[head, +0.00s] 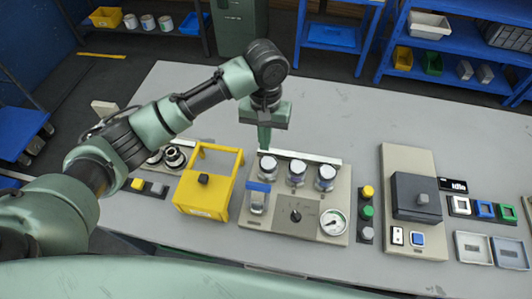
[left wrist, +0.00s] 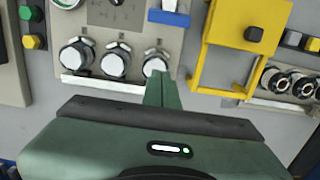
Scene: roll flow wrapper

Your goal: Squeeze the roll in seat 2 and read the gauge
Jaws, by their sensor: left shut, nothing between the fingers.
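Three white-and-chrome rolls stand in a row on a beige panel (head: 277,228): a left roll (head: 267,167), a middle roll (head: 296,173) and a right roll (head: 325,178). Seat numbers are not legible. A round gauge (head: 334,222) sits at the panel's front right; its reading is too small to tell. My left gripper (head: 265,141) is shut and empty, pointing down just behind the left roll. In the left wrist view its fingertips (left wrist: 160,80) overlap the lower edge of the left roll (left wrist: 155,62); contact cannot be told. The middle roll (left wrist: 115,60) stands clear beside it. My right gripper is out of view.
A yellow frame box (head: 205,190) stands left of the panel. A blue-topped part (head: 257,197) and a black knob (head: 295,216) are on the panel. Right of it are coloured buttons (head: 367,212), a dark box (head: 415,195) and trays (head: 473,248). The table behind is clear.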

